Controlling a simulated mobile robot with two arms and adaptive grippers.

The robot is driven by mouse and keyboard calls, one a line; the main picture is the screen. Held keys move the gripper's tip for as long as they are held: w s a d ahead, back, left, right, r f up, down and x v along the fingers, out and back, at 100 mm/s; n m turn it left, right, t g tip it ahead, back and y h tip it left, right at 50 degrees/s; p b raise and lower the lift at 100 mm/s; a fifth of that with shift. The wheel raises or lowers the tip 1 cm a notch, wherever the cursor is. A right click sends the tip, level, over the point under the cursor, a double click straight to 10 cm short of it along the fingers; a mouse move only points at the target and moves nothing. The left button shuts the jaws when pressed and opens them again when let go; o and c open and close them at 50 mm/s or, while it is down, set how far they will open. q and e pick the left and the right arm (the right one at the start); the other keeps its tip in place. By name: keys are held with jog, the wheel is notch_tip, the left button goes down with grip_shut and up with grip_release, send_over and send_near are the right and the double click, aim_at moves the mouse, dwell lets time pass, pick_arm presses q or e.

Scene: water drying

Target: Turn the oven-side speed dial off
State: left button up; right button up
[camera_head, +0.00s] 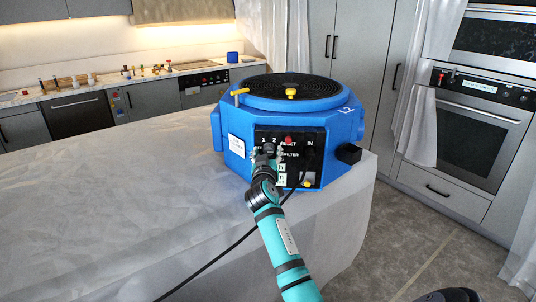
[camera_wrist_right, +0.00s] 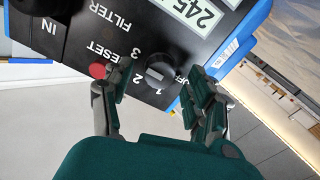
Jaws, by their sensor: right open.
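A blue air machine (camera_head: 224,145) with a round black grille on top stands on the sheet-covered counter. Its black control panel (camera_head: 318,140) faces me. In the right wrist view the black round speed dial (camera_wrist_right: 160,73) sits on this panel, with OFF, 1, 2 and 3 printed around it. A pale line marks the dial; I cannot tell surely which label it points to. My right gripper (camera_head: 267,153) is open in front of the panel. In the wrist view its fingers (camera_wrist_right: 160,98) are on either side of the dial, apparently apart from it. It hides the dial in the head view.
A red reset button (camera_wrist_right: 97,71) is close to one finger. A black cable (camera_head: 235,244) runs from the panel across the white sheet (camera_head: 110,215). The oven (camera_head: 480,125) stands at the right. The counter left of the machine is clear.

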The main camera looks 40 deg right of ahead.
jog(key=c, duration=1.1)
jog(key=shift+c, duration=0.2)
